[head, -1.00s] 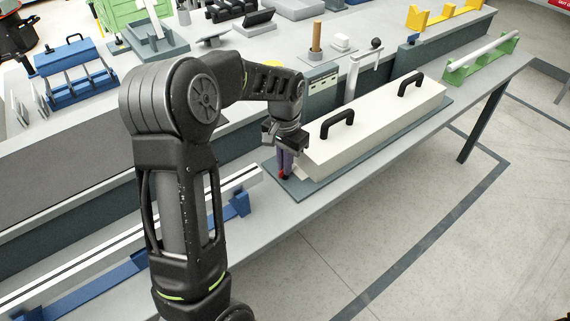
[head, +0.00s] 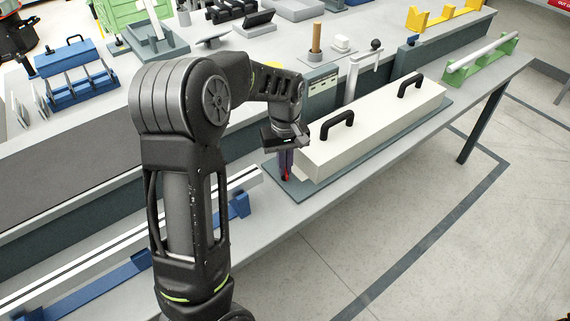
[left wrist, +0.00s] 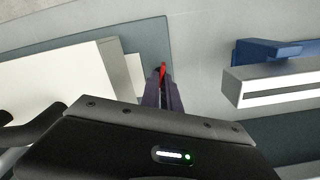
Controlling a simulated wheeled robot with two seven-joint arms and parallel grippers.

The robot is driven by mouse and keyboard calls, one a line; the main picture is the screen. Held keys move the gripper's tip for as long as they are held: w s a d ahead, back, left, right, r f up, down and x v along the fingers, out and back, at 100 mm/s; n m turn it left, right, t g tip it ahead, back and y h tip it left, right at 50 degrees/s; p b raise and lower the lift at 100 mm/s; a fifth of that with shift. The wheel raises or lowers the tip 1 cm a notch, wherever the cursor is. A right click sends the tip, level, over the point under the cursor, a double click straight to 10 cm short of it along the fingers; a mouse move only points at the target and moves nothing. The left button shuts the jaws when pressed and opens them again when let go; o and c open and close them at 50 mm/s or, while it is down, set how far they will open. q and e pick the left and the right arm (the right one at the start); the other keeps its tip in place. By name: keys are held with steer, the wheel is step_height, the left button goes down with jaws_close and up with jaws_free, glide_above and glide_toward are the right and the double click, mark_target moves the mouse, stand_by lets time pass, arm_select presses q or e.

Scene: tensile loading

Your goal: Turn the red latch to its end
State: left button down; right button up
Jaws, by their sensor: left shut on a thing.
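The red latch (head: 286,176) is a small red piece at the near left end of a long cream box (head: 372,128) with two black handles. It also shows in the left wrist view (left wrist: 162,70), between the fingertips. My left gripper (head: 285,172) points down over that end of the box and is shut on the latch. Its fingers hide most of the latch, so its exact angle is hard to tell. In the left wrist view the gripper (left wrist: 163,82) is beside the box's end. My right gripper is not in view.
The box stands on a dark grey-green plate (head: 436,111) at the bench's front edge. A white rail on blue supports (head: 238,207) lies to the left. A lever with a black knob (head: 375,46) rises behind the box. A white bar on green stands (head: 482,58) is farther right.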

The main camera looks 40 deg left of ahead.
arm_select(q)
steer(key=shift+n+p, duration=0.35)
steer(key=shift+n, duration=1.95)
steer(key=c, duration=1.6)
jaws_free()
steer(key=shift+r, duration=0.1)
step_height(320, 180, up, 8)
steer(key=shift+f, duration=0.2)
